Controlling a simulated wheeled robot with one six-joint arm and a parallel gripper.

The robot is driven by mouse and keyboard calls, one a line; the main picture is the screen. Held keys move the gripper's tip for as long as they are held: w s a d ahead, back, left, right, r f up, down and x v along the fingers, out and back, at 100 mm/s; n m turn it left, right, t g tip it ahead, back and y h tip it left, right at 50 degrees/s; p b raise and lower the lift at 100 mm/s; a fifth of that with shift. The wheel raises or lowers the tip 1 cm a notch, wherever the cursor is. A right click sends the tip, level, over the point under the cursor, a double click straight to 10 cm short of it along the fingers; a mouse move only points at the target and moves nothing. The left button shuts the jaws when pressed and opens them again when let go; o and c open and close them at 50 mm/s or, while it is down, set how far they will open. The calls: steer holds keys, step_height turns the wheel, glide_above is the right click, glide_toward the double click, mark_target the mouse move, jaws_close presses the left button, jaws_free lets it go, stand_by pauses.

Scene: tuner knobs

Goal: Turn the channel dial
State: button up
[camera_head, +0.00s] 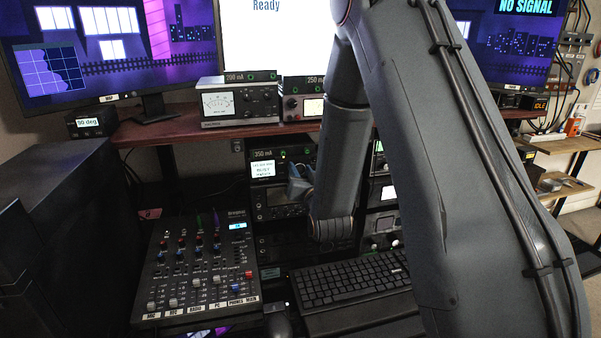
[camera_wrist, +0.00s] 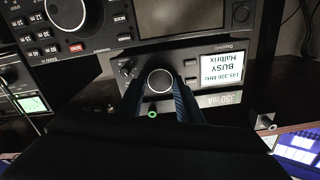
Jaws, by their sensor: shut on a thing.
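The channel dial (camera_wrist: 159,82) is a round dark knob with a pale rim, on the front of a radio (camera_wrist: 223,56). There my gripper and arm hide the dial.
A second unit with a keypad and a large knob (camera_wrist: 66,11) sits close beside the radio in the wrist view. A small knob (camera_wrist: 125,68) is near the dial. A mixer (camera_head: 200,268) and keyboard (camera_head: 352,278) lie in front of the rack. The shelf edge (camera_head: 200,131) is above.

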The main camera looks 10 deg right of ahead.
steer(key=o, duration=0.8)
steer(key=shift+c, duration=0.2)
steer(key=s+b, duration=0.1)
steer(key=s, duration=0.6)
steer(key=shift+s, duration=0.4)
